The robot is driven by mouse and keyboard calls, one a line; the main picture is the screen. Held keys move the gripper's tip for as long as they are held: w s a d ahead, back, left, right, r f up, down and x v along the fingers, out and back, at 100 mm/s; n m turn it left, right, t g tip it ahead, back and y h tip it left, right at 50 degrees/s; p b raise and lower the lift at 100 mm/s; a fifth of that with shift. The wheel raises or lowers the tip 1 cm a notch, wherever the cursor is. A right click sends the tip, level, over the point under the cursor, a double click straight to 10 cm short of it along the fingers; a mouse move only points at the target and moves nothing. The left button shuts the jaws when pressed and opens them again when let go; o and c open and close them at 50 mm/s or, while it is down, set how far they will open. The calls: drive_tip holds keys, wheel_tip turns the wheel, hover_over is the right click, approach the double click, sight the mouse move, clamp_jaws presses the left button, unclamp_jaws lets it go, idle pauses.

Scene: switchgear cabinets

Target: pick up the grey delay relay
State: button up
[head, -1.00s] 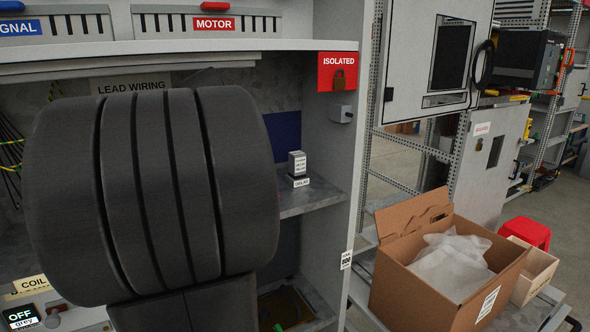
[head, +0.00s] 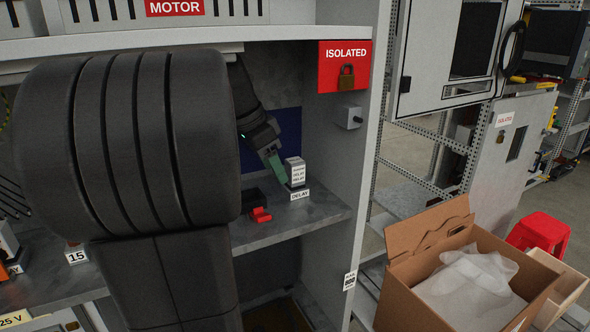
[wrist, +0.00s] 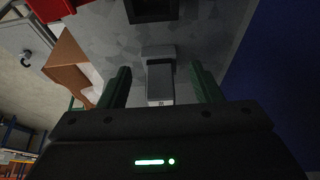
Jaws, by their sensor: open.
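The grey delay relay (head: 294,172) is a small upright block with a printed white face. It stands on the shelf, behind the DELAY label (head: 299,195) on the shelf edge. My gripper (head: 276,166) is open, with green fingers, and reaches in from the upper left to just beside the relay. In the wrist view the relay (wrist: 160,82) shows between the two spread fingers of my gripper (wrist: 160,74), with a gap visible on each side. Whether a finger touches it cannot be told. My dark arm hides much of the left of the head view.
A red part (head: 260,214) and a black part lie on the shelf left of the relay. The cabinet's right wall carries a red ISOLATED sign (head: 344,66) with a padlock and a small grey box (head: 348,117). An open cardboard box (head: 415,285) stands outside at right.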

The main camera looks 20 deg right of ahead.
sight(290, 161)
drive_tip(key=shift+d+r, duration=0.1)
drive_tip(key=shift+d, duration=0.7)
drive_tip(key=shift+w+d+p, duration=0.15)
drive_tip(key=shift+d+p, duration=0.4)
drive_tip(key=shift+d, duration=0.7)
drive_tip(key=shift+w+d+f, duration=0.1)
drive_tip(key=shift+d+f, duration=0.75)
drive_tip(key=shift+f, duration=0.05)
drive_tip(key=shift+d+f, duration=0.15)
drive_tip(key=shift+f, duration=0.4)
drive_tip(key=c, duration=1.1)
